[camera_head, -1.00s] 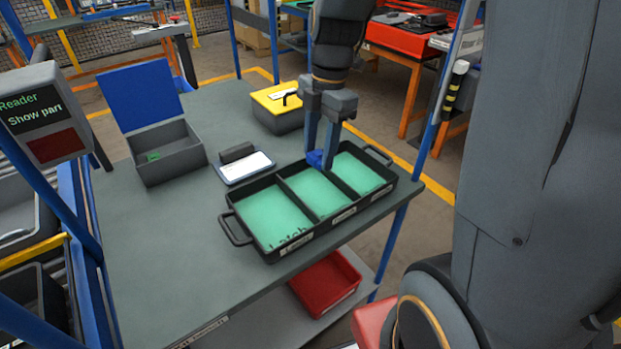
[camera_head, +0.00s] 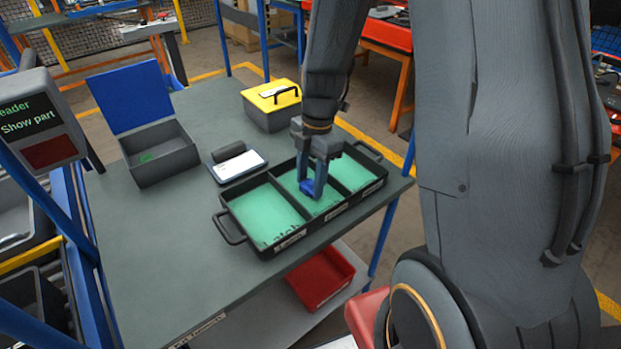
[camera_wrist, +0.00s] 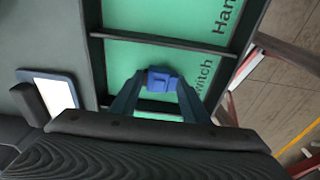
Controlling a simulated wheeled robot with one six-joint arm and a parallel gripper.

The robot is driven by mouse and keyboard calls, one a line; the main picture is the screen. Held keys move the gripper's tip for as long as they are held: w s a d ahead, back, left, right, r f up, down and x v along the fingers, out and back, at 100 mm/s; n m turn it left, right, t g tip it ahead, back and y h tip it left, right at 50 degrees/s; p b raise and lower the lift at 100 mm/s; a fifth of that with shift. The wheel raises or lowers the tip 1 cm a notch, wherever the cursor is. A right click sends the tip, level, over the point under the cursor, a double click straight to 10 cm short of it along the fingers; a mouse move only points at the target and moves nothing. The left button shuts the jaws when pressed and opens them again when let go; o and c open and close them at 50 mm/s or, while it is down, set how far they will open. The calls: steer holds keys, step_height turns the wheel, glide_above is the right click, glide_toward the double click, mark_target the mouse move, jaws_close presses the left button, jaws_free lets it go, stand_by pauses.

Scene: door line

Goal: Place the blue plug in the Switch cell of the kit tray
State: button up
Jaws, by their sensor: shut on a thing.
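The blue plug (camera_head: 307,187) is between the fingertips of my gripper (camera_head: 312,186), which is shut on it. The plug also shows in the wrist view (camera_wrist: 161,78), with a finger on each side. The black kit tray (camera_head: 268,251) has three green-floored cells and lies on the table. In the head view the plug is over the middle cell (camera_head: 328,203). In the wrist view the floor of that cell reads "witch", its first letter hidden. I cannot tell whether the plug touches the floor. The cell marked "Han" (camera_wrist: 165,18) is beside it and the left cell (camera_head: 262,214) reads "atch"; both look empty.
A grey box with a raised blue lid (camera_head: 130,96) and a white-screened tablet (camera_head: 238,168) stand left of the tray. A yellow-lidded case (camera_head: 272,97) stands behind it. A reader (camera_head: 38,120) is at the left. The table's left front (camera_head: 150,270) is clear.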

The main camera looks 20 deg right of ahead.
steer(key=shift+f, duration=0.2)
steer(key=o, duration=1)
steer(key=shift+r, duration=0.1)
step_height(320, 180, up, 12)
steer(key=d+b, duration=0.1)
steer(key=b, duration=0.1)
steer(key=s+f+m, duration=0.2)
steer(key=s+m, duration=0.1)
steer(key=m, duration=0.3)
steer(key=s+f+m+h, duration=0.1)
steer(key=s+f+m, duration=0.1)
steer(key=m, duration=0.5)
steer(key=s+a+f+m+t, duration=0.1)
steer(key=s+f+m, duration=0.1)
steer(key=m, duration=0.4)
steer(key=shift+s, duration=0.9)
steer(key=shift+s+f+m, duration=0.15)
steer(key=shift+s+m, duration=0.1)
steer(key=shift+m, duration=0.4)
steer(key=shift+s+f+m, duration=0.15)
steer(key=shift+s+m, duration=0.1)
steer(key=shift+m, duration=0.4)
